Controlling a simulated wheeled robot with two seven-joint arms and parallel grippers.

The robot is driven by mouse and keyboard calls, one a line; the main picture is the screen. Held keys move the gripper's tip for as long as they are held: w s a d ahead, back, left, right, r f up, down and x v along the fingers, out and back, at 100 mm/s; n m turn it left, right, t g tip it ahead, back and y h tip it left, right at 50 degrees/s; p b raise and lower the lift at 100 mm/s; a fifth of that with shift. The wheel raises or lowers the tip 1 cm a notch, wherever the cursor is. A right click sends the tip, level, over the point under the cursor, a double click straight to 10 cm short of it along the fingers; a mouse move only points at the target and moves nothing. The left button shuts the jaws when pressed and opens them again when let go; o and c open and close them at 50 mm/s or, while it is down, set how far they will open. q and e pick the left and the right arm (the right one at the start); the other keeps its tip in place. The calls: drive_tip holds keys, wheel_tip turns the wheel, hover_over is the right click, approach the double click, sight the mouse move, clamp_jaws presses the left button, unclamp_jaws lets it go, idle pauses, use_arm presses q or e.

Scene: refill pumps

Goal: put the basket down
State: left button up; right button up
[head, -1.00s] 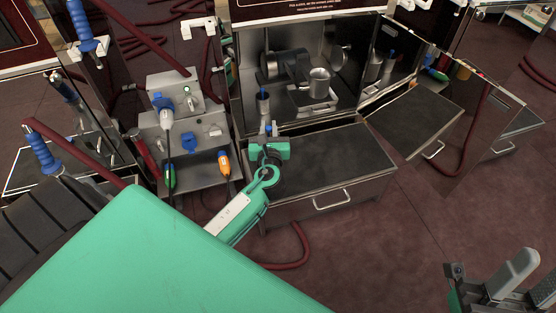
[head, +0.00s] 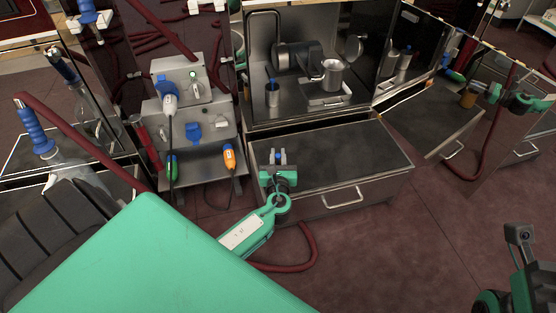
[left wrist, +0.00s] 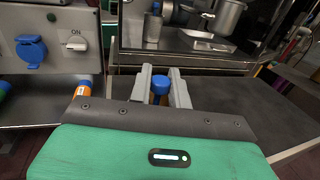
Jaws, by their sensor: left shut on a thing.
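My left gripper (head: 278,158) is over the front left part of the dark-topped drawer cabinet (head: 345,160). It is shut on a small blue-topped thing, and the blue top (left wrist: 160,84) shows between the grey fingers in the left wrist view. A brownish part shows just under the blue top. The rest of this held thing is hidden behind the gripper, so I cannot tell whether it is the basket or whether it touches the cabinet top. My right arm is at the bottom right edge, and its fingers are not clear.
A steel alcove behind the cabinet holds a metal pot (head: 334,75) and a cup (head: 272,95) with a blue item in it. To the left is a grey panel stand with a blue socket (head: 193,131) and an orange bottle (head: 229,157). The cabinet top right of the gripper is clear.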

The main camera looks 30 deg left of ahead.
use_arm(q)
drive_tip(key=shift+f, duration=0.1)
drive_tip(key=shift+f, duration=0.15)
drive_tip(key=o, duration=0.8)
drive_tip(key=shift+c, duration=0.2)
